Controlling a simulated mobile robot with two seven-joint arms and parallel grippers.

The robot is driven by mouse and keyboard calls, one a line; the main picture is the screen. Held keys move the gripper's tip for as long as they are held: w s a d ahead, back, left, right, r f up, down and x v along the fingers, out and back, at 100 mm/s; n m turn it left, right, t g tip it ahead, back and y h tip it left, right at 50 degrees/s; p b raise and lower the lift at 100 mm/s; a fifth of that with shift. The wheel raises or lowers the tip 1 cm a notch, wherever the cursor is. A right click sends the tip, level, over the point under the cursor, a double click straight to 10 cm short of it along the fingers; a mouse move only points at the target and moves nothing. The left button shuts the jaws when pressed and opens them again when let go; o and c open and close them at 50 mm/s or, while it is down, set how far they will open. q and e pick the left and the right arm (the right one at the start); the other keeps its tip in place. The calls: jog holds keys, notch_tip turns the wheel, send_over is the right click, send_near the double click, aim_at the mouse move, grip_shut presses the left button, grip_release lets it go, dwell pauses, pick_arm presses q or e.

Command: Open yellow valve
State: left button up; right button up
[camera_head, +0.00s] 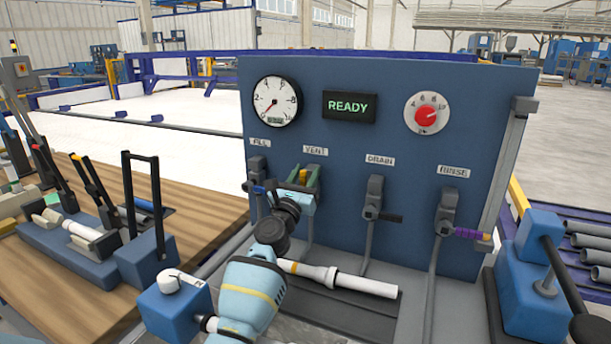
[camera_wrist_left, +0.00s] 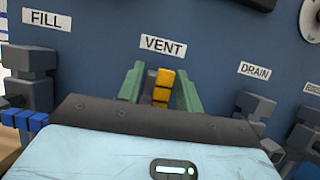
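The yellow valve handle (camera_head: 303,176) is on the blue panel under the VENT label. In the left wrist view the yellow handle (camera_wrist_left: 164,84) shows between the green fingers of my left gripper (camera_wrist_left: 158,92). A gap shows on each side of the handle, so the fingers look open around it and not pressed on it. In the head view my left gripper (camera_head: 303,180) reaches up to the VENT valve and hides most of its body. My right gripper is not in view.
Nearby are the blue FILL handle (camera_head: 256,188), the black DRAIN handle (camera_head: 390,218) and the purple RINSE handle (camera_head: 471,234). The panel (camera_head: 340,150) carries a gauge (camera_head: 276,101), a READY display (camera_head: 349,107) and a red knob (camera_head: 426,115). A white pipe (camera_head: 340,279) lies below.

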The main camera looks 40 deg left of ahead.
aim_at(302, 182)
pick_arm(q)
jog(key=p+v, duration=0.1)
jog(key=v, duration=0.6)
jog(key=shift+s+d, duration=0.1)
jog(key=shift+s, duration=0.25)
jog(key=shift+f, duration=0.15)
